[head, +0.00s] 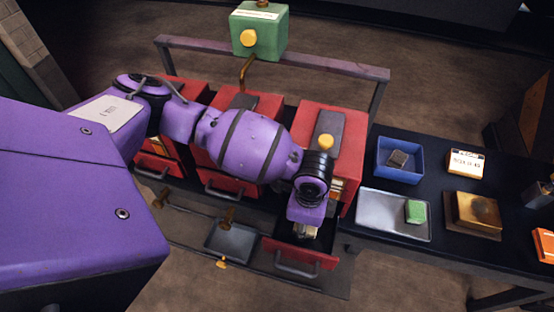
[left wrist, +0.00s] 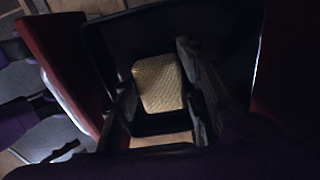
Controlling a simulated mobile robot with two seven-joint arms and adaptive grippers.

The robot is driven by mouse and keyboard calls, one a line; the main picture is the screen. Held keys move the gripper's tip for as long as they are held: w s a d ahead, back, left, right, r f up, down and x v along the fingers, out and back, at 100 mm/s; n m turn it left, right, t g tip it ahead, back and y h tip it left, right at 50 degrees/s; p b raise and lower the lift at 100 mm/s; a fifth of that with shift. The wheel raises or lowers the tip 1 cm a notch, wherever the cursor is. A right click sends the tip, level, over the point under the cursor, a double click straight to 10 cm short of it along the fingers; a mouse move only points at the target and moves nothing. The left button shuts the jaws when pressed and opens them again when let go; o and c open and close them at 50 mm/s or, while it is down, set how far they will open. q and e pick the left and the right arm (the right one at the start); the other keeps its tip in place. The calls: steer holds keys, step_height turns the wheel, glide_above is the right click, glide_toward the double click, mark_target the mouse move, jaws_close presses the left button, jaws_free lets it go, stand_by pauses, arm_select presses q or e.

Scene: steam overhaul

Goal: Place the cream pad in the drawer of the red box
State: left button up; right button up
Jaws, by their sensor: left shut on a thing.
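The cream pad (left wrist: 160,84) shows between the fingers of my left gripper (left wrist: 162,100) in the left wrist view, with a woven-looking surface. In the head view my left gripper (head: 305,231) points down over the pulled-out drawer (head: 325,262) of the rightmost red box (head: 346,150). A small pale part of the pad (head: 303,232) shows at the fingertips. The gripper is shut on the pad. The dark drawer interior lies under it; whether the pad touches the drawer floor I cannot tell. My right gripper is not in view.
Two more red boxes (head: 188,88) stand to the left, partly behind my arm. A green box (head: 260,32) is above the rail (head: 330,66). To the right, a dark bench holds a blue tray (head: 381,172), a metal tray (head: 378,220) with a green block (head: 415,211), and a brass block (head: 476,211).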

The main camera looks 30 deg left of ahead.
arm_select(q)
steer(key=shift+w, duration=0.1)
steer(key=o, duration=1.2)
steer(key=shift+r, duration=0.1)
steer(key=shift+r+p, duration=0.8)
steer(key=shift+r, duration=5.25)
